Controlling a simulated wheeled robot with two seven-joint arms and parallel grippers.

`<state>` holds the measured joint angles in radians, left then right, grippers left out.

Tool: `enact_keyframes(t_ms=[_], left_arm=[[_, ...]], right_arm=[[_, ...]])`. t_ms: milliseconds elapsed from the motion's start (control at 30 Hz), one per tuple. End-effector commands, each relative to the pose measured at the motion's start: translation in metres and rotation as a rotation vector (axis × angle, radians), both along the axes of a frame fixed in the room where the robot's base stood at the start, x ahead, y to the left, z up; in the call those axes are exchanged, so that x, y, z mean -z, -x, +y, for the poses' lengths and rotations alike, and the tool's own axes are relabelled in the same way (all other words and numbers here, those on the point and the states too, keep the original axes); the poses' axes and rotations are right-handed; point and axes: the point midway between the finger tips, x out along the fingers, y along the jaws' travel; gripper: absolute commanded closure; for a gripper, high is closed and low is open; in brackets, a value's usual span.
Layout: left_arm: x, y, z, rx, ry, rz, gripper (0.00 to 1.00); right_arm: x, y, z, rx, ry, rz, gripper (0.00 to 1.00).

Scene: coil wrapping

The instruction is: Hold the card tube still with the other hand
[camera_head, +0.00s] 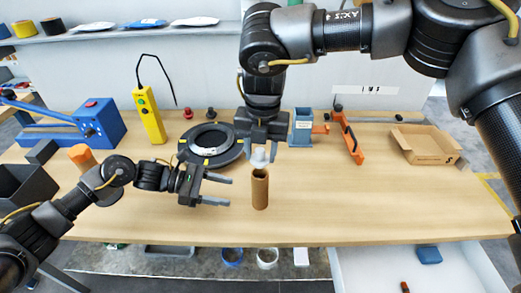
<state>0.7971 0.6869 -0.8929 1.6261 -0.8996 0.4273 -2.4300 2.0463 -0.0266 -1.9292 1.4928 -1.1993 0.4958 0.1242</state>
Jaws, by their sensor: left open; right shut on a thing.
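The brown card tube (260,190) stands upright on the table near its front edge, its open top showing. My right gripper (260,149) is above the tube, pointing down and shut on a small whitish thing (260,158) that hangs just over the tube's opening. I cannot tell whether that thing touches the rim. My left gripper (216,189) is open and empty, to the left of the tube, with its fingers pointing right towards it. A gap shows between its fingertips and the tube.
A black ring-shaped coil (187,157) lies behind my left gripper. A yellow pendant control (148,117), a blue machine (92,122), an orange clamp (349,138) and an open cardboard box (443,157) stand around the table. The table right of the tube is clear.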

Motion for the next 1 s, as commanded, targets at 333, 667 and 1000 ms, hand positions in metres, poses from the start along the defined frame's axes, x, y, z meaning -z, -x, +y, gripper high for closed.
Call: enact_keyframes(t_ms=[333, 667, 1000], left_arm=[[0.009, 0.000, -0.033, -0.001, 0.004, 0.002, 0.43], [0.023, -0.001, -0.077, -0.001, 0.004, 0.001, 0.43], [0.029, -0.001, -0.095, -0.002, 0.003, 0.000, 0.43]], right_arm=[[0.000, 0.000, 0.000, 0.000, 0.000, 0.000, 0.80], [0.000, 0.000, 0.000, 0.000, 0.000, 0.000, 0.80], [0.000, 0.000, 0.000, 0.000, 0.000, 0.000, 0.80]])
